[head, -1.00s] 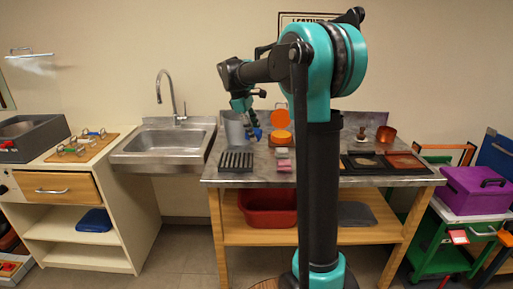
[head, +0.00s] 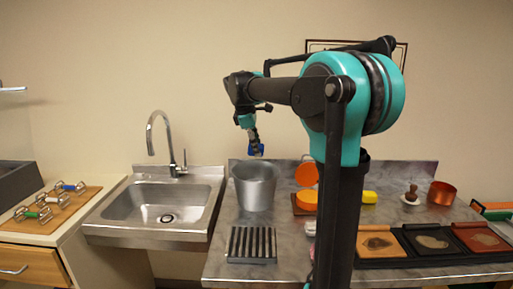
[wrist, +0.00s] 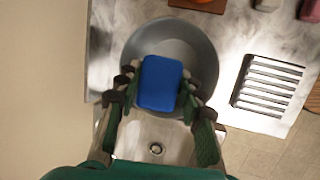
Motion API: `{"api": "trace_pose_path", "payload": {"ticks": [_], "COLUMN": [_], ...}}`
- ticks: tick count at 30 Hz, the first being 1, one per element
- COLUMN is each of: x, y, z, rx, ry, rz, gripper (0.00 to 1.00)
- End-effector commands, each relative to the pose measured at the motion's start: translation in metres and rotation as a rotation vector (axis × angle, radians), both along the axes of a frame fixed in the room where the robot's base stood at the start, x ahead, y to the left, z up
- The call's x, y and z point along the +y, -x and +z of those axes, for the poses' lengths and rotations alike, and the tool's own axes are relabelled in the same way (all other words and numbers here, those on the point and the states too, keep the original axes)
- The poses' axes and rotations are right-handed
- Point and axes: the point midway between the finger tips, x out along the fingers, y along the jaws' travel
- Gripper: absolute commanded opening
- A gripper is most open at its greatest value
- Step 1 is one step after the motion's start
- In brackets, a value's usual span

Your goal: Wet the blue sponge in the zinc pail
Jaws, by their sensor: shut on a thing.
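The blue sponge (head: 256,150) is held between the fingertips of my gripper (head: 254,143), above the mouth of the zinc pail (head: 255,190). In the wrist view the blue sponge (wrist: 160,83) sits between the two green fingers of my gripper (wrist: 158,92), which touch its sides. The pail (wrist: 203,62) shows behind the sponge, with its grey inside partly hidden. The pail stands upright on the metal worktop, and I cannot tell whether it holds water.
A slotted rack (head: 251,243) lies in front of the pail. An orange round thing (head: 306,200) stands right of it. The steel sink (head: 160,205) with its tall tap (head: 160,135) is to the left.

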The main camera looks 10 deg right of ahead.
Motion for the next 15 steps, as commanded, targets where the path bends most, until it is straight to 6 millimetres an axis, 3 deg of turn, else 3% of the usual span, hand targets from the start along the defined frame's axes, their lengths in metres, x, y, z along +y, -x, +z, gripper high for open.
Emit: {"api": "trace_pose_path", "payload": {"ticks": [15], "x": [0.000], "y": [0.000], "z": [-0.035], "rx": [0.000], "ry": [0.000], "rz": [-0.001], "gripper": [0.15]}}
